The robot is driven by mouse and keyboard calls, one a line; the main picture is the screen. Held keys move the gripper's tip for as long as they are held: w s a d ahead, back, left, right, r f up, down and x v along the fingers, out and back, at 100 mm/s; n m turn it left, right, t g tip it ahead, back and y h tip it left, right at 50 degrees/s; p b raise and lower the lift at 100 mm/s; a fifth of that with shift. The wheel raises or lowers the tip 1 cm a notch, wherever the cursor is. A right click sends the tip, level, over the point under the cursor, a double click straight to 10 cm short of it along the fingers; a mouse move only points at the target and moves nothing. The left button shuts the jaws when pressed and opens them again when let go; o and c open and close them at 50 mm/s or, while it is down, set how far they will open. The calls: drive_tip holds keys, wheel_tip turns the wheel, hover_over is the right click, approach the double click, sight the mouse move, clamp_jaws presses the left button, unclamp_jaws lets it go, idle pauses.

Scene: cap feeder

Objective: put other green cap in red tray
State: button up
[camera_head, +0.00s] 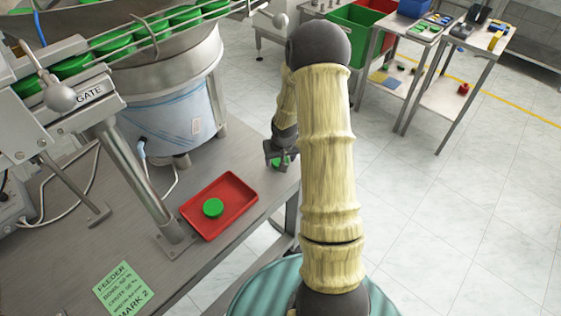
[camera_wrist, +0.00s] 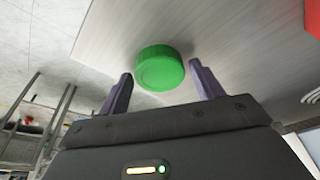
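A red tray (camera_head: 243,184) lies on the metal table, with one green cap (camera_head: 213,207) inside it. Another green cap (camera_head: 279,162) is at the table's right edge, partly hidden by my gripper (camera_head: 279,155). In the wrist view this green cap (camera_wrist: 159,68) sits on the table surface between the two spread fingers of my gripper (camera_wrist: 160,85). A corner of the red tray (camera_wrist: 313,18) shows at the upper right of the wrist view.
The feeder bowl (camera_head: 180,100) and a chute with several green caps (camera_head: 115,45) stand at the left. A metal post (camera_head: 135,170) rises left of the tray. A green label (camera_head: 122,288) lies at the front. The table edge drops to the floor close to my gripper.

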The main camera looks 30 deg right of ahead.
sight(280, 160)
drive_tip(key=c, duration=0.7)
wheel_tip(280, 160, up, 10)
drive_tip(key=shift+r+p, duration=0.1)
drive_tip(key=shift+p, duration=0.75)
